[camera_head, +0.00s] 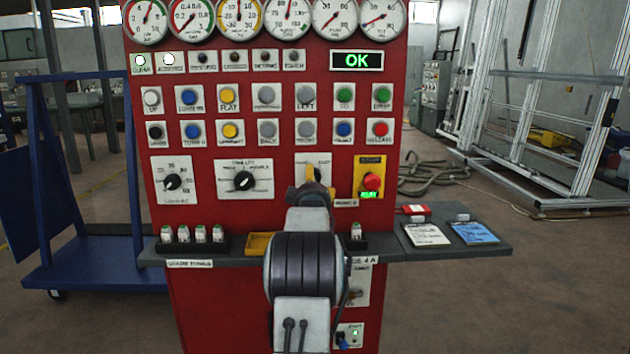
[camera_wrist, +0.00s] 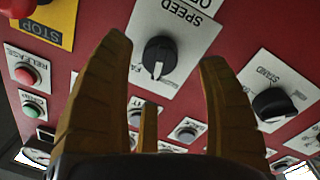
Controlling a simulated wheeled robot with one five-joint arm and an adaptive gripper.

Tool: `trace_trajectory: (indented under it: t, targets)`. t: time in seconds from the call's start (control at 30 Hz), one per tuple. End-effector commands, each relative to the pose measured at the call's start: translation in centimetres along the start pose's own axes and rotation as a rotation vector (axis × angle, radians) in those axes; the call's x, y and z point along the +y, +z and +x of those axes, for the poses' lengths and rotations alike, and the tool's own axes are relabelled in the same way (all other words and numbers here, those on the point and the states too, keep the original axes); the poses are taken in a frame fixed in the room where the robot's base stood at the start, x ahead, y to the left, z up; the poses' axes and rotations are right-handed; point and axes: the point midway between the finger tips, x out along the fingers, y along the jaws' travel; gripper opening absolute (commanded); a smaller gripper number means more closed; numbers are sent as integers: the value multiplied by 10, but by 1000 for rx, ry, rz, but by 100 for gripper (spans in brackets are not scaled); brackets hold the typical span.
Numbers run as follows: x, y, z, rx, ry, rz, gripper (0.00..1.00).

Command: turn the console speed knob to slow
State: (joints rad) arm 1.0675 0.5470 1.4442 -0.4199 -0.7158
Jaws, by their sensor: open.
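The speed knob (camera_wrist: 160,58) is a black dial with a white pointer line on a white plate marked SPEED, shown upside down in the wrist view. Its pointer line points down in that view, towards my gripper. The knob itself is hidden there by my gripper and arm.
An emergency stop button (camera_head: 371,181) on a yellow plate is close to the right of my gripper. Another black selector (camera_head: 244,181) is to the left, also seen in the wrist view (camera_wrist: 272,103). A grey shelf (camera_head: 450,246) juts out below. A green OK display (camera_head: 357,61) is lit.

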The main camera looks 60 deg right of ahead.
Motion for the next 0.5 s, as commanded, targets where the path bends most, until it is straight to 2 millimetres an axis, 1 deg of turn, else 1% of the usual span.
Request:
trace_trajectory:
  t: [0.03,0.2,0.5]
  targets:
    - [0,0,6,1,1,0,68]
    - [0,0,22,1,0,-1,68]
    - [0,0,45,0,-1,-2,68]
